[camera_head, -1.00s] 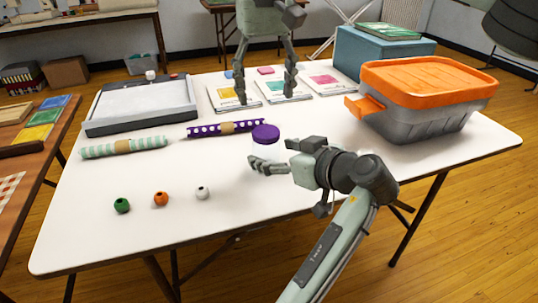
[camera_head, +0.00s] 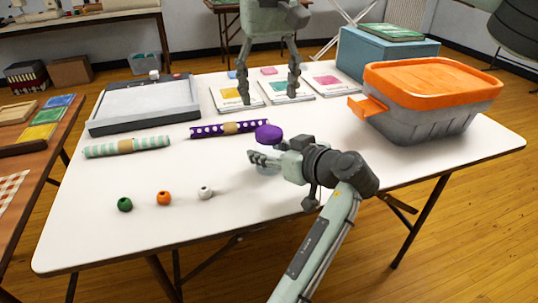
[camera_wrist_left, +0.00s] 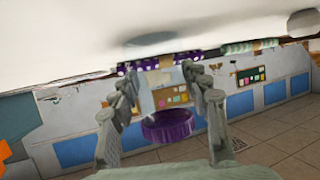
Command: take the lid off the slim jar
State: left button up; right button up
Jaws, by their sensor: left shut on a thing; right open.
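The slim jar's purple lid (camera_head: 268,133) sits on top of the clear jar, just behind my left gripper (camera_head: 262,160). The see-through jar body is mostly hidden by the fingers in the head view. In the left wrist view the picture is upside down, with the purple lid (camera_wrist_left: 167,127) low and my left fingers (camera_wrist_left: 160,100) on both sides of the clear body. My left gripper is shut on the jar's body, below the lid. My right gripper (camera_head: 267,92) is open and empty at the back of the table, fingers pointing down, apart from the lid.
A purple dotted roll (camera_head: 205,130) and a striped roll (camera_head: 100,150) lie left of the jar. Three beads, including a white one (camera_head: 205,192), lie front left. A paper trimmer (camera_head: 145,103) and flat packs (camera_head: 330,80) are behind. An orange-lidded bin (camera_head: 425,120) stands right.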

aim_at(269, 131)
pick_arm(q)
grip_shut()
pick_arm(e)
jog(key=m, duration=0.5)
jog(key=shift+m, duration=0.4)
jog(key=m, duration=2.9)
jog(key=shift+m, duration=0.4)
jog(key=m, duration=0.7)
jog(key=shift+m, duration=0.3)
jog(key=m, duration=1.4)
jog(key=shift+f+m, duration=0.15)
jog(key=shift+m, duration=0.45)
notch_tip(269, 131, down, 8)
jog(key=shift+r, duration=0.15)
